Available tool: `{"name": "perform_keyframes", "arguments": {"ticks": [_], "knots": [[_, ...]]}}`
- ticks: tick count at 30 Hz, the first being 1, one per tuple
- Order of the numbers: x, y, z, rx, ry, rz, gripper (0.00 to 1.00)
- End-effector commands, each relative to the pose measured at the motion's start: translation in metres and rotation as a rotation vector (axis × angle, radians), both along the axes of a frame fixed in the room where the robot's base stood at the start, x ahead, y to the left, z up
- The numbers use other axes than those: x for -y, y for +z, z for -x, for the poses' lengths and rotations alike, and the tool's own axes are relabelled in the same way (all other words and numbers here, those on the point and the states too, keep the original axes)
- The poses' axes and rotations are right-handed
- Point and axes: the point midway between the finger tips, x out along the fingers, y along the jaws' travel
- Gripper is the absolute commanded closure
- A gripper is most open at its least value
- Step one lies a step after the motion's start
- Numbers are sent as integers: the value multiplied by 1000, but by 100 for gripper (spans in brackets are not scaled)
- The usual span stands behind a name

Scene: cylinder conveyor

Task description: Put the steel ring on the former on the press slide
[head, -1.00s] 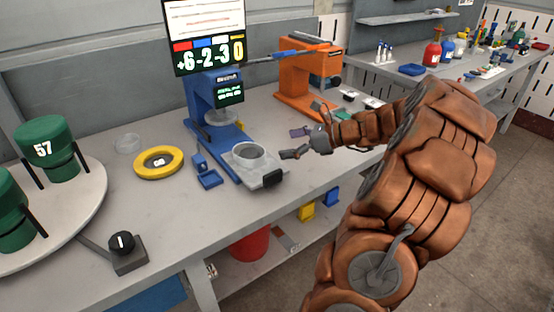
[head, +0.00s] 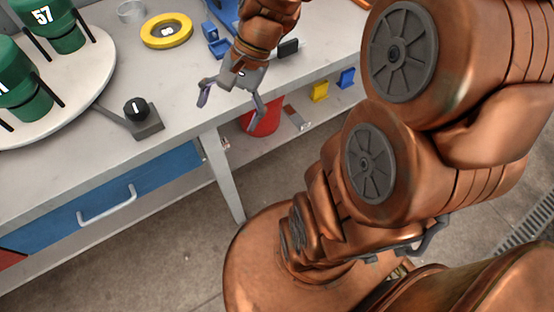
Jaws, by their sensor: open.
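A pale grey ring (head: 131,11), apparently the steel ring, lies on the bench at the top left, cut by the picture's edge. My gripper (head: 230,108) points down at the bench's front edge, open and empty, right of and nearer than the ring. The press slide shows only its black handle (head: 288,48); my arm covers most of it. The former on the slide is hidden behind my arm.
A yellow ring (head: 152,40) lies beside the grey ring. A blue block and tray (head: 217,41) stand behind my gripper. A round white turntable (head: 88,79) with green drums and a black knob box (head: 135,109) are at left. A red bin (head: 264,119) is below.

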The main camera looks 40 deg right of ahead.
Motion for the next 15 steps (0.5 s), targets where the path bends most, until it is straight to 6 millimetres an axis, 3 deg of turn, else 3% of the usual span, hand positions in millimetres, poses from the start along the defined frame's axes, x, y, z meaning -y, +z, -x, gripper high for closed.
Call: {"name": "perform_keyframes", "arguments": {"ticks": [3, 9, 15], "knots": [[-14, -7, 42, 33, 244, 114, 0], [-9, -17, 102, 81, 623, 285, 0], [8, -22, 134, 104, 868, 387, 0]]}}
